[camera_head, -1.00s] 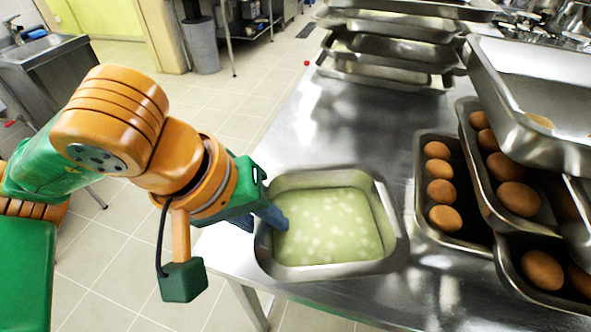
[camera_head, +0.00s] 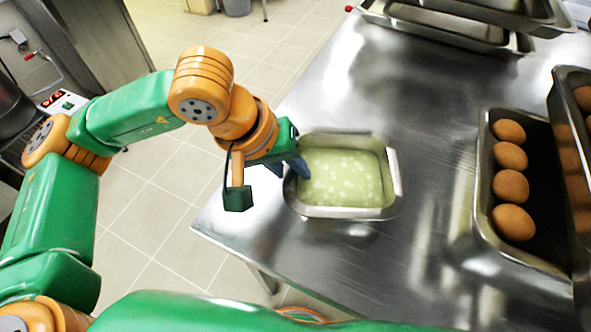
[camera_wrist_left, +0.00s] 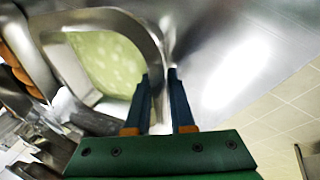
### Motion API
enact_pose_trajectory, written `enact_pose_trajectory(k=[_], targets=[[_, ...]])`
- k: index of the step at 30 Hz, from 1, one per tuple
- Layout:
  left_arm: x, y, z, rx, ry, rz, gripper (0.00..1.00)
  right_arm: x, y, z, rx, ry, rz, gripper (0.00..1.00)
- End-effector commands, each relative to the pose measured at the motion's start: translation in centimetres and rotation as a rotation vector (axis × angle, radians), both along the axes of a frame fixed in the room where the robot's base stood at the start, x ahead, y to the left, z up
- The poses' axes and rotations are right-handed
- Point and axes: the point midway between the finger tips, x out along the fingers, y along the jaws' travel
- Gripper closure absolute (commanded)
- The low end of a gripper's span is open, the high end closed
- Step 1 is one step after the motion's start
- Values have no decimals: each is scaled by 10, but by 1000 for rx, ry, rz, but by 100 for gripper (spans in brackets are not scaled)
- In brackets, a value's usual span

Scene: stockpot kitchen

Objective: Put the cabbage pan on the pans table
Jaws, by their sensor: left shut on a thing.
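The cabbage pan (camera_head: 394,172) is a small steel pan filled with pale green, white-flecked food. In the head view it is level over the near left part of the steel table (camera_head: 390,95); I cannot tell whether it rests on the top or hangs just above it. My left gripper (camera_head: 296,168) is shut on its left rim. In the left wrist view the fingers (camera_wrist_left: 158,78) straddle the pan's rim (camera_wrist_left: 148,40), and the green food shows beside them. My right gripper is not in view.
A pan of brown, egg-like items (camera_head: 482,190) stands on the table at right, with another pan (camera_head: 568,82) beside it. Stacked steel pans (camera_head: 440,28) stand at the back. Bare tabletop lies between these and the cabbage pan. Tiled floor is at left.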

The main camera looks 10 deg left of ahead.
Motion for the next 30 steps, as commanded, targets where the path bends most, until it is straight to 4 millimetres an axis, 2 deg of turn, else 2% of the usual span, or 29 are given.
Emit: enact_pose_trajectory(k=[3, 4, 6, 7, 17, 20, 27, 30], targets=[[0, 0, -1, -3, -2, 0, 100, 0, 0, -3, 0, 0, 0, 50], [0, 0, -1, 0, -1, 0, 70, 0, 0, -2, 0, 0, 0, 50], [0, 0, 0, -1, -1, 0, 51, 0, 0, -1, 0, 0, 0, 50], [0, 0, 0, -1, -1, 0, 48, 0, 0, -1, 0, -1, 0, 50], [0, 1, 6, -2, -4, 2, 48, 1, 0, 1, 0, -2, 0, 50], [-3, 9, 25, -2, -8, 4, 48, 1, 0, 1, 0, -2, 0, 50], [-18, 33, 86, -5, -7, 3, 48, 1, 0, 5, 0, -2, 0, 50], [-22, 40, 102, -3, -5, 4, 48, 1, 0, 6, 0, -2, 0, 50]])
